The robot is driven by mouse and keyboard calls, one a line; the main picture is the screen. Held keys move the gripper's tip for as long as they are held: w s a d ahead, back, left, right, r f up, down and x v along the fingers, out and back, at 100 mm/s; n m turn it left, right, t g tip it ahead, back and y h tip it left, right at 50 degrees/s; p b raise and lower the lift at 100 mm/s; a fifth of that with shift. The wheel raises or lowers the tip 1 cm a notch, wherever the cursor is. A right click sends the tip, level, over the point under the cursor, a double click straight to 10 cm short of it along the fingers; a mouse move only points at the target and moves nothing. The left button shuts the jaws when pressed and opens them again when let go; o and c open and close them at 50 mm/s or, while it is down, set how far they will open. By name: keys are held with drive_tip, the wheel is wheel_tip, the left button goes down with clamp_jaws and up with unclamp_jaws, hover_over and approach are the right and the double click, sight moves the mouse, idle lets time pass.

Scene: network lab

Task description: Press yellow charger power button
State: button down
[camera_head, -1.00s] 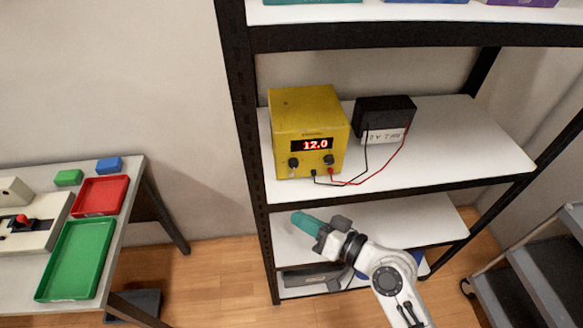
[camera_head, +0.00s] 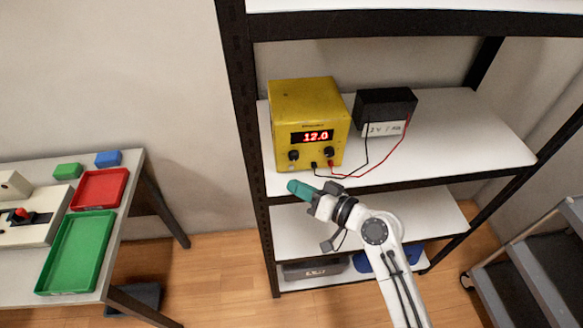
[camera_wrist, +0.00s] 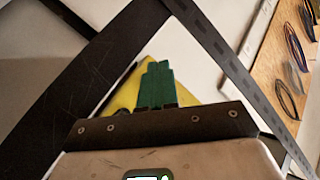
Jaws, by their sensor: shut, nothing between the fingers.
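The yellow charger (camera_head: 307,108) stands on the white middle shelf of the rack. Its red display reads 12.0, with two black knobs and the lead sockets below it. I cannot make out which part is the power button.
A black battery (camera_head: 385,110) with a white label stands right of the charger, joined by red and black leads. Dark rack posts (camera_head: 246,150) flank the shelf. A table with a green tray (camera_head: 78,250) and red tray (camera_head: 99,188) is left. A step ladder (camera_head: 520,280) is right.

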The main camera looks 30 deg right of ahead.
drive_tip(key=shift+w+d+b, duration=0.15)
drive_tip(key=shift+w, duration=0.35)
drive_tip(key=shift+w+d+b, duration=0.15)
drive_tip(key=shift+w, duration=0.35)
drive_tip(key=shift+w, duration=0.1)
idle(1.3)
drive_tip(key=shift+w+d+b, duration=0.15)
drive_tip(key=shift+w+b, duration=0.1)
drive_tip(key=shift+b, duration=0.05)
drive_tip(key=shift+w+d+r, duration=0.1)
drive_tip(key=shift+w+r, duration=0.1)
drive_tip(key=shift+w, duration=0.15)
idle(0.7)
drive_tip(key=shift+d+b, duration=0.1)
drive_tip(key=shift+b, duration=0.25)
idle(0.3)
drive_tip(key=shift+s+f, duration=0.1)
drive_tip(key=shift+s, duration=0.1)
idle(0.5)
drive_tip(key=shift+s, duration=0.4)
drive_tip(key=shift+s+a+p, duration=0.2)
drive_tip(key=shift+s+a, duration=0.1)
drive_tip(key=shift+s, duration=0.4)
drive_tip(key=shift+s+a+p, duration=0.15)
drive_tip(key=shift+s+a, duration=0.15)
drive_tip(key=shift+s, duration=0.35)
drive_tip(key=shift+s+a+p, duration=0.2)
drive_tip(key=shift+s+a, duration=0.1)
drive_tip(key=shift+s, duration=0.4)
